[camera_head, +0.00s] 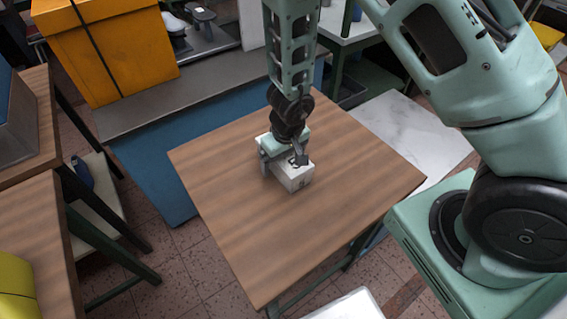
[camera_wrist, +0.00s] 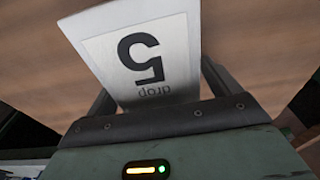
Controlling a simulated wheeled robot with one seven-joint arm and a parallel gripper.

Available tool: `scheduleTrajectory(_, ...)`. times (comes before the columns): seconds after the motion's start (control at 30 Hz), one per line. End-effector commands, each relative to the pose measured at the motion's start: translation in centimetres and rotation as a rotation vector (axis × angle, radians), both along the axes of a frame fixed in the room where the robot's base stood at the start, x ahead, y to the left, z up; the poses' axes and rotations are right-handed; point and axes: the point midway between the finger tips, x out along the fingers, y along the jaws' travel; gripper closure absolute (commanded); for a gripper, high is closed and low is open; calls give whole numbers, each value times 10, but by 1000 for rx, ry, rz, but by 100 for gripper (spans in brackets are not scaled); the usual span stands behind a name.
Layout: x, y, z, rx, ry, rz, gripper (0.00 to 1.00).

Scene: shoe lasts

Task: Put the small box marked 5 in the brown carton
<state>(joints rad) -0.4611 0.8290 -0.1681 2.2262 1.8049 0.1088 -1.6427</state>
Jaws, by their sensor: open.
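The small white box (camera_head: 295,178) stands on the wooden table in the head view. In the wrist view the box (camera_wrist: 135,45) shows a label with a large black 5 and the word "drop", upside down. My gripper (camera_head: 284,158) is low over the table at the box, its fingers open on either side of it. In the wrist view the gripper (camera_wrist: 160,90) has a finger beside each side of the box; contact cannot be told. I cannot make out a brown carton in either view.
The wooden table (camera_head: 230,220) is otherwise clear. A large orange box (camera_head: 110,50) with a dark strap stands at the back left on a grey-topped blue bench (camera_head: 160,160). Other wooden tables (camera_head: 40,230) stand at the left, with a gap of tiled floor between.

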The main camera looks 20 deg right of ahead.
Motion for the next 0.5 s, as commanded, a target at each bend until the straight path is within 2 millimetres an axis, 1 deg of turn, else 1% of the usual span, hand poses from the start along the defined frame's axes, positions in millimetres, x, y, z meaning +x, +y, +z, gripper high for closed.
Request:
scheduleTrajectory(0.07, 1, -1, -5, -2, -1, -1, 11)
scheduleTrajectory(0.3, 1, 0, -4, 0, -2, -1, 11)
scheduleTrajectory(0.37, 1, 0, -4, 0, -2, -1, 28)
scheduleTrajectory(0.4, 1, 0, -4, 0, -2, -1, 39)
scheduleTrajectory(0.5, 1, 0, -4, 0, -2, -1, 64)
